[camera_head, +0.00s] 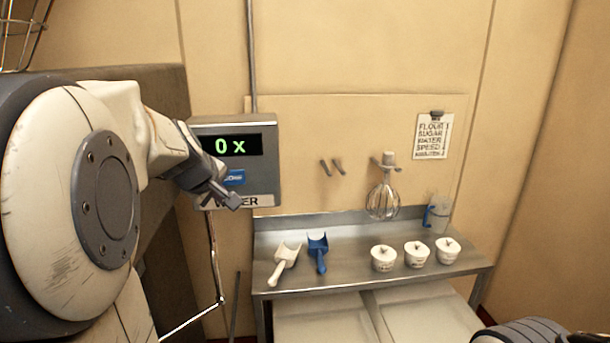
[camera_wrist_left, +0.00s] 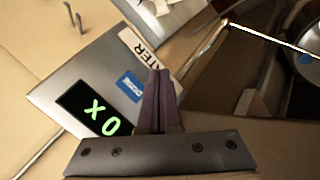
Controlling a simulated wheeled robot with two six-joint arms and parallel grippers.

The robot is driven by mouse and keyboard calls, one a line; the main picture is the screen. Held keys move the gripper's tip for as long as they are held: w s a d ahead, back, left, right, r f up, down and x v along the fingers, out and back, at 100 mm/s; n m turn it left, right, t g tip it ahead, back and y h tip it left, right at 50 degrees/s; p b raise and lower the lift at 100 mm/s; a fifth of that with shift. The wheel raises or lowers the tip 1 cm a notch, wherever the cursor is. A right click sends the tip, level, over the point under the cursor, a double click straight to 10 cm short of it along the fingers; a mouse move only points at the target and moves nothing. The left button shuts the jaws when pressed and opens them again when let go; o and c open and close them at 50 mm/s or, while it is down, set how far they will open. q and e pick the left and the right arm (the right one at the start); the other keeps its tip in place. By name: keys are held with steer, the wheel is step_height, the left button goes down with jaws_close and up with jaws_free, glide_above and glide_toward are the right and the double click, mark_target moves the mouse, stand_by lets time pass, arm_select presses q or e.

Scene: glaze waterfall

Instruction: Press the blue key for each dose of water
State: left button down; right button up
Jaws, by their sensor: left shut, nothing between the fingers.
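A grey water dispenser box (camera_head: 262,180) is mounted on the wall; its green display (camera_head: 233,145) reads "0 x". Below the display is the blue key (camera_head: 234,177), and under it a "WATER" label that is partly covered by my gripper. The blue key also shows in the left wrist view (camera_wrist_left: 131,86), left of the fingertips. My left gripper (camera_head: 236,201) is shut and empty, in front of the box's lower part near the key. Whether it touches the box cannot be told. My right gripper is not in view; only a dark part of my right arm shows at the bottom right.
A metal shelf (camera_head: 350,275) holds a white scoop (camera_head: 285,262), a blue scoop (camera_head: 318,252), several white lidded tubs (camera_head: 417,254) and a jug with a blue handle (camera_head: 438,214). A whisk (camera_head: 383,198) and a notice (camera_head: 433,136) hang on the wall above.

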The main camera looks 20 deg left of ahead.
mark_target(229, 181)
arm_select(q)
steer(key=shift+w+a+p, duration=0.4)
steer(key=shift+w+a, duration=0.35)
steer(key=shift+w, duration=0.45)
steer(key=shift+w+a+p, duration=0.35)
steer(key=shift+w+a, duration=0.35)
steer(key=shift+w, duration=0.55)
steer(key=shift+w+a+p, duration=0.4)
steer(key=shift+w+a, duration=0.35)
steer(key=shift+w, duration=0.45)
steer(key=shift+w+a, duration=0.1)
steer(key=shift+w+a, duration=0.1)
steer(key=shift+w, duration=0.15)
steer(key=shift+w+a+p, duration=0.3)
steer(key=shift+w, duration=0.15)
steer(key=shift+s, duration=0.1)
steer(key=shift+s+d+b, duration=0.35)
steer(key=shift+s+b, duration=0.05)
steer(key=shift+s, duration=0.1)
steer(key=shift+s+d, duration=0.15)
steer(key=shift+s, duration=0.1)
